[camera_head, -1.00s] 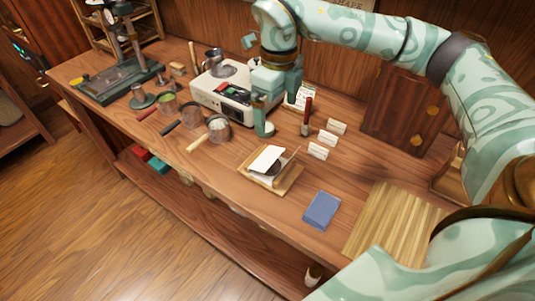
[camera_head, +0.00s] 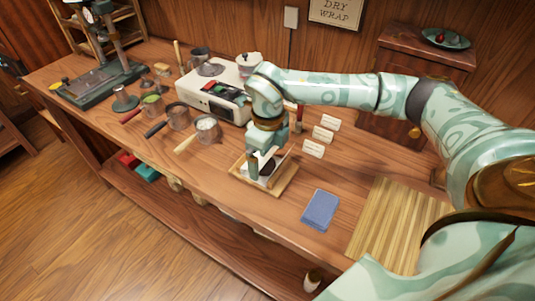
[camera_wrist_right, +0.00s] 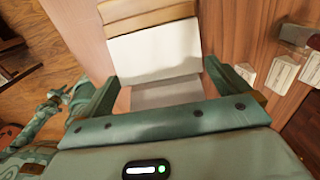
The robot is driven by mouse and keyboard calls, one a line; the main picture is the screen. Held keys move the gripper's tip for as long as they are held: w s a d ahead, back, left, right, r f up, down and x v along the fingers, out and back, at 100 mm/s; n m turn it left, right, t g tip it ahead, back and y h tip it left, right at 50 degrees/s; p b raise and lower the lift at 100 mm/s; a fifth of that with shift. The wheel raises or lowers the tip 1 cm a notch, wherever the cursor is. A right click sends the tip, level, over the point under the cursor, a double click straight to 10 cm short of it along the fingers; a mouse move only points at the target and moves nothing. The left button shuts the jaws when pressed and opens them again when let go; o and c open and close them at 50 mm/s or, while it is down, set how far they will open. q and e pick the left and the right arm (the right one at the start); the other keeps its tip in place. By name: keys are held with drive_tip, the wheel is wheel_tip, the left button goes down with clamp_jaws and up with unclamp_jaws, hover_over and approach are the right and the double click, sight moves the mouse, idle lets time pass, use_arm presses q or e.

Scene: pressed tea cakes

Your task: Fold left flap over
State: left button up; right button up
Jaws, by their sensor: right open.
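The wrapping paper shows as a white flap (camera_wrist_right: 152,50) in the right wrist view, with a greyer paper area just below it. It lies on a small wooden tray (camera_head: 285,188). My right gripper (camera_head: 262,174) is low over the tray and hides most of the paper in the head view. Its two green fingers are open, one on each side of the paper in the wrist view (camera_wrist_right: 160,85); I cannot tell whether they touch it. A dark patch shows between the fingers in the head view. A patterned green part of mine shows at the wrist view's left; its jaws are unclear.
A blue pad (camera_head: 320,209) and a slatted bamboo mat (camera_head: 395,222) lie right of the tray. Small white cards (camera_head: 313,149) stand behind it. A cream machine (camera_head: 213,92) and handled pots (camera_head: 206,129) stand to the left. The front table strip is clear.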

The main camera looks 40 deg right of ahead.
drive_tip(key=c, duration=0.7)
drive_tip(key=shift+s+d+f+t+y, duration=0.15)
drive_tip(key=shift+s+f+t+y, duration=0.2)
drive_tip(key=shift+t, duration=0.35)
drive_tip(key=shift+f+t+y, duration=0.25)
drive_tip(key=shift+f+t, duration=0.35)
drive_tip(key=shift+t, duration=0.2)
drive_tip(key=shift+t+b, duration=0.3)
drive_tip(key=shift+t, duration=0.1)
use_arm(q)
drive_tip(key=shift+s+a+f, duration=0.25)
drive_tip(key=shift+a, duration=0.1)
use_arm(e)
drive_tip(key=shift+r, duration=0.1)
